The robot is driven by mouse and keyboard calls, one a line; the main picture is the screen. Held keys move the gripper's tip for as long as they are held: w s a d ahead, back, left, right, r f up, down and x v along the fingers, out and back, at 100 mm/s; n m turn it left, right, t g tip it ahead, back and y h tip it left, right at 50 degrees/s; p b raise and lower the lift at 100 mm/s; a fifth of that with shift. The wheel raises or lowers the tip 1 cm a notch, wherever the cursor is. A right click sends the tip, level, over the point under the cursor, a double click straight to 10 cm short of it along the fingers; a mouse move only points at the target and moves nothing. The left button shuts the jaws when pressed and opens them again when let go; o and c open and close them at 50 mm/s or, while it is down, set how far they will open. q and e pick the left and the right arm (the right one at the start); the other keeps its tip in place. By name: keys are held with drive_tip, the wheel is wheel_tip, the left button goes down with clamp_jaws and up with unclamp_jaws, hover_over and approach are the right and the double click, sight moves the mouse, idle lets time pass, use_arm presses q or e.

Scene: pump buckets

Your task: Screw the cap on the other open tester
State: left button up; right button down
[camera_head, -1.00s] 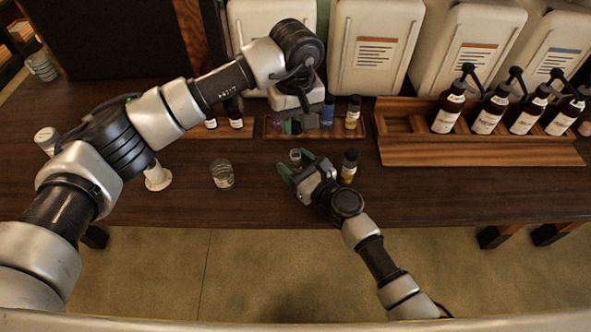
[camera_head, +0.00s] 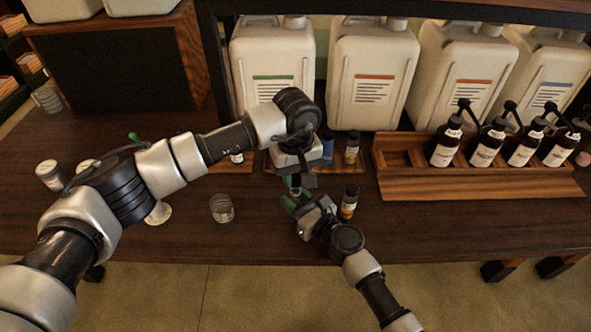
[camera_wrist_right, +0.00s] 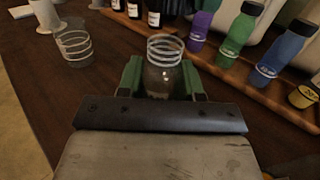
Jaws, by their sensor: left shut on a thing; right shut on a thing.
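My right gripper (camera_head: 292,204) is shut around an open tester, a small clear glass jar with a threaded neck. In the right wrist view the tester (camera_wrist_right: 164,68) stands upright between the green fingers, with no cap on it. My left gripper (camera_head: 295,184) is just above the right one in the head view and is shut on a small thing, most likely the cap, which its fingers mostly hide. The left gripper does not show in the right wrist view. Another clear open glass (camera_head: 221,208) stands to the left on the table, also in the right wrist view (camera_wrist_right: 75,48).
A yellow, dark-capped tester (camera_head: 349,203) stands close to the right gripper. Behind is a rack (camera_head: 365,163) with purple (camera_wrist_right: 203,27), green (camera_wrist_right: 237,35) and blue (camera_wrist_right: 285,50) testers. Pump bottles (camera_head: 445,140) stand at right; the front right of the table is clear.

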sight(295, 203)
idle(0.4)
use_arm(q)
drive_tip(key=shift+f, duration=0.9)
drive_tip(key=shift+f, duration=0.55)
drive_tip(key=m, duration=0.2)
drive_tip(key=shift+m, duration=0.4)
drive_tip(key=m, duration=0.4)
drive_tip(key=shift+m, duration=0.3)
drive_tip(key=m, duration=0.5)
drive_tip(key=shift+m, duration=0.3)
drive_tip(key=o, duration=0.9)
